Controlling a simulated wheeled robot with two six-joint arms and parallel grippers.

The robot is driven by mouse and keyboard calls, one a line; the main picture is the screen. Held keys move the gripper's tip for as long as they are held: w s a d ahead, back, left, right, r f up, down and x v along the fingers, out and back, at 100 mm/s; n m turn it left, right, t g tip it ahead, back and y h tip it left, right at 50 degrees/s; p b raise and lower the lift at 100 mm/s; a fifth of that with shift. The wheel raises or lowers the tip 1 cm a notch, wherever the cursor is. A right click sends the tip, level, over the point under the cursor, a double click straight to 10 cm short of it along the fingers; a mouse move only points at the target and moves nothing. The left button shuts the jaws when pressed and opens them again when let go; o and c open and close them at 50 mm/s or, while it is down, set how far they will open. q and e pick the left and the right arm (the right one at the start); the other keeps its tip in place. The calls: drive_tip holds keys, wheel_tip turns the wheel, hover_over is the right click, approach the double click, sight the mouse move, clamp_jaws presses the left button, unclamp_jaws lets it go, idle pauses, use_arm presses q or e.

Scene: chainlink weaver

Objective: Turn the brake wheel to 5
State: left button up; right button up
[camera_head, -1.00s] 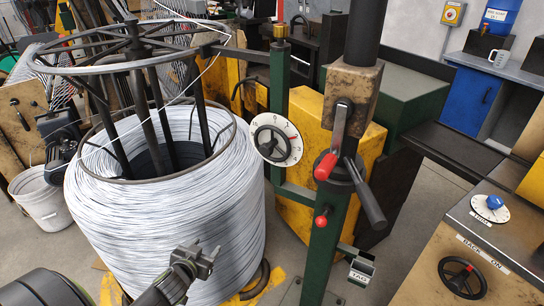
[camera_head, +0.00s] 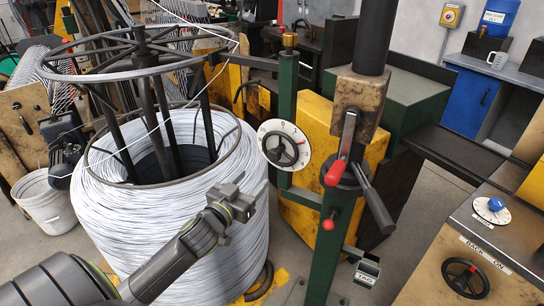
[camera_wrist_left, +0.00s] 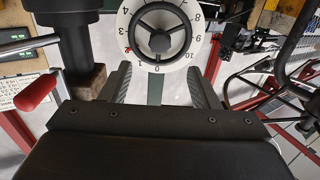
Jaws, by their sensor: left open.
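The brake wheel (camera_head: 283,150) is a black three-spoked handwheel on a white numbered dial (camera_head: 265,131), mounted on a green post. In the left wrist view the wheel (camera_wrist_left: 160,43) is straight ahead, with its dial upside down and 0 at the bottom. My left gripper (camera_head: 240,192) is in front of the wire coil, below and left of the wheel. My right gripper is not in view.
A large white wire coil (camera_head: 165,240) stands left of the post. A blue-knobbed dial (camera_head: 493,208) and another black wheel (camera_head: 465,278) are on the right cabinet.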

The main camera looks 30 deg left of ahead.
sight(272, 158)
use_arm(q)
drive_tip(key=w, duration=0.3)
drive_tip(key=w+p, duration=0.1)
drive_tip(key=w, duration=0.3)
drive_tip(key=w+p, duration=0.1)
drive_tip(key=w, duration=0.3)
drive_tip(key=shift+w+a, duration=0.2)
drive_tip(key=shift+a, duration=0.2)
drive_tip(key=c, duration=1)
drive_tip(key=shift+m+p, duration=0.3)
